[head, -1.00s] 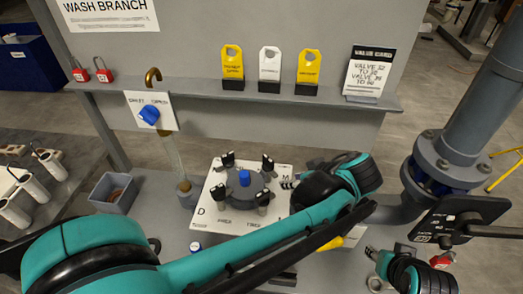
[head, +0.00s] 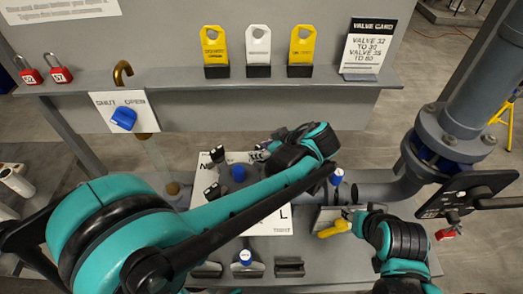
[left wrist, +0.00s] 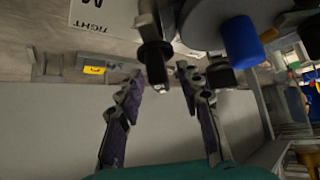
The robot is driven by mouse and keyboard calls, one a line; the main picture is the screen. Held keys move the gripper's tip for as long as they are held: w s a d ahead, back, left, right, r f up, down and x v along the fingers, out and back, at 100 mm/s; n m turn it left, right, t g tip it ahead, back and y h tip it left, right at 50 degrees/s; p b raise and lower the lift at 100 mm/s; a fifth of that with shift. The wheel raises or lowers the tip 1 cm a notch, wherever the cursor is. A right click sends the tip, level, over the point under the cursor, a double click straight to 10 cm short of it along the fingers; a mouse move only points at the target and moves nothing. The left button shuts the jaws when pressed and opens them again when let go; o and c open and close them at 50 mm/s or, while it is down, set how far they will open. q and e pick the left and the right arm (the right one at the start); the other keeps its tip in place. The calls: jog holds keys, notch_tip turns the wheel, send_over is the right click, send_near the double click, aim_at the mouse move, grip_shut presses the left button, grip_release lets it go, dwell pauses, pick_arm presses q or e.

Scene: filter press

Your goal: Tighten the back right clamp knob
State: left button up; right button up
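The filter press plate (head: 262,222) carries a round cover with a blue centre knob (head: 238,172) and black clamp knobs around it. Two left-side clamp knobs show in the head view (head: 212,190). The back right one is hidden there by my left arm. In the left wrist view a black clamp knob (left wrist: 153,55) beside the printed "M TIGHT" stands between the tips of my left gripper (left wrist: 160,72), with gaps at the sides. The fingers are apart. In the head view my left gripper (head: 264,151) is at the plate's back right. My right gripper (head: 350,214) is beside a yellow handle; its fingers are unclear.
A shelf behind holds yellow and white tags (head: 258,48), red padlocks (head: 61,74) and a valve card (head: 366,50). A thick grey pipe (head: 455,115) and a dark screen (head: 470,192) stand at right.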

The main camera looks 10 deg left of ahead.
pick_arm(q)
jog(key=shift+a, duration=0.1)
jog(key=shift+c, duration=0.3)
grip_shut()
jog(key=m+t+h+p, duration=0.1)
jog(key=m+t+h, duration=0.1)
jog(key=m, duration=0.2)
jog(key=shift+p, duration=0.4)
jog(key=m+t+h+p, duration=0.1)
jog(key=m+h, duration=0.2)
jog(key=m, duration=0.1)
jog(key=shift+t, duration=0.4)
jog(key=m+h+p, duration=0.1)
jog(key=m+h, duration=0.2)
jog(key=m, duration=0.1)
jog(key=shift+a+m+h, duration=0.1)
jog(key=shift+m+h, duration=0.3)
jog(key=m+g+h, duration=0.1)
jog(key=m+h, duration=0.2)
jog(key=m, duration=0.2)
jog(key=shift+h, duration=0.3)
jog(key=shift+s+f, duration=0.1)
